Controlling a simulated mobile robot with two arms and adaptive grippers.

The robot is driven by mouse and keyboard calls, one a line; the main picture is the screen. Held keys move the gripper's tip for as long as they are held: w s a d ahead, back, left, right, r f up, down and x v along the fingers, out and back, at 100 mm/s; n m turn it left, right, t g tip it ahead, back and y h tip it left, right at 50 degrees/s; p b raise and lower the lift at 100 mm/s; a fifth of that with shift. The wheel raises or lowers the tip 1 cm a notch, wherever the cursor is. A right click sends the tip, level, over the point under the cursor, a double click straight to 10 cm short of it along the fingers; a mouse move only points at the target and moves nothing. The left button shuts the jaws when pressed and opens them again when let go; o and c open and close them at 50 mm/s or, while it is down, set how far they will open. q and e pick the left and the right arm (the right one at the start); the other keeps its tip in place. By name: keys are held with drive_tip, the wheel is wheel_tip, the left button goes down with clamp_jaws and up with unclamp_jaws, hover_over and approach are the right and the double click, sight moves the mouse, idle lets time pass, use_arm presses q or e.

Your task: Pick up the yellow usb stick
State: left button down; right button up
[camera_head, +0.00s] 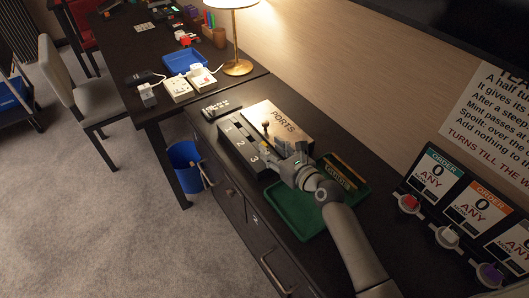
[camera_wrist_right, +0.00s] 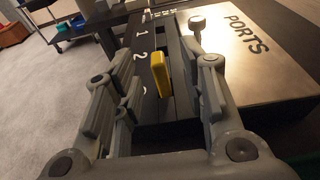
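The yellow usb stick (camera_wrist_right: 159,73) stands out of the black numbered strip (camera_wrist_right: 141,45), near the digits 2 and 3, in the right wrist view. My right gripper (camera_wrist_right: 163,92) is open, with one finger on each side of the stick in that view. I see no contact between the fingers and the stick. In the head view my right gripper (camera_head: 277,153) is over the strip, low beside the PORTS panel (camera_head: 280,122), and its fingertips are small and hard to make out. My left gripper is not in view.
A small knobbed lever (camera_wrist_right: 197,24) rises at the panel's edge, close to the right finger. A green tray (camera_head: 293,212) lies under my right arm. A remote (camera_head: 221,107) lies beyond the strip. Order signs with buttons (camera_head: 449,235) stand at the right.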

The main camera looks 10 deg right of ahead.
sight(267, 146)
drive_tip(key=x, duration=0.4)
drive_tip(key=shift+w+a, duration=0.2)
clamp_jaws()
